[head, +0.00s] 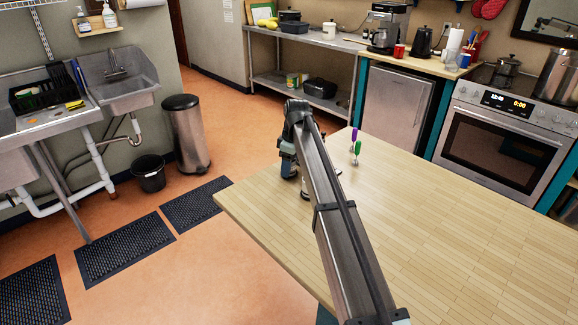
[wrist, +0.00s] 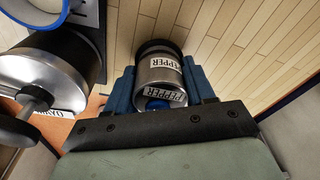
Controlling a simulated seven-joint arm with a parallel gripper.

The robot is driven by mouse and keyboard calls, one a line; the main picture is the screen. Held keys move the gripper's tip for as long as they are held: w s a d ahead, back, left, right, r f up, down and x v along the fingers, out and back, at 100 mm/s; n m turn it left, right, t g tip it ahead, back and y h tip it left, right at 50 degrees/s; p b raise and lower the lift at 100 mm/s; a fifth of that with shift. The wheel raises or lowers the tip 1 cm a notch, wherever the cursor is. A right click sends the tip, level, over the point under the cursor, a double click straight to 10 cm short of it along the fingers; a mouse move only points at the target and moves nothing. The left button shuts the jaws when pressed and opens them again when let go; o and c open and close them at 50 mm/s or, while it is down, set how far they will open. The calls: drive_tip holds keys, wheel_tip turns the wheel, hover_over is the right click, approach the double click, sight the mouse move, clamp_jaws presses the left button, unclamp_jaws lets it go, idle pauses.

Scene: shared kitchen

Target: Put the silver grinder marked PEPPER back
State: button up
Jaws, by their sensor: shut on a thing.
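The silver grinder marked PEPPER (wrist: 157,72) is between the blue fingers of my gripper (wrist: 161,76) in the wrist view. It has a dark band at its far end, and two PEPPER labels show on it. My gripper is shut on it. In the head view my gripper (head: 289,166) is over the far left edge of the wooden table (head: 430,220). My arm hides most of what is there, and I cannot make out the grinder. I cannot tell whether the grinder touches the table.
A second silver vessel with a crank-like dark handle (wrist: 45,80) stands close left of my gripper; its label is only partly readable. A blue-rimmed white container (wrist: 35,12) is beyond it. Green- and purple-topped items (head: 356,146) stand at the table's far edge. The table's right side is clear.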

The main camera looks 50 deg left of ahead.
drive_tip(key=shift+f, duration=0.3)
drive_tip(key=o, duration=1.4)
drive_tip(key=r, duration=0.4)
drive_tip(key=d+r, duration=0.1)
drive_tip(key=r, duration=0.7)
drive_tip(key=shift+w+d+r, duration=0.15)
drive_tip(key=shift+w, duration=0.15)
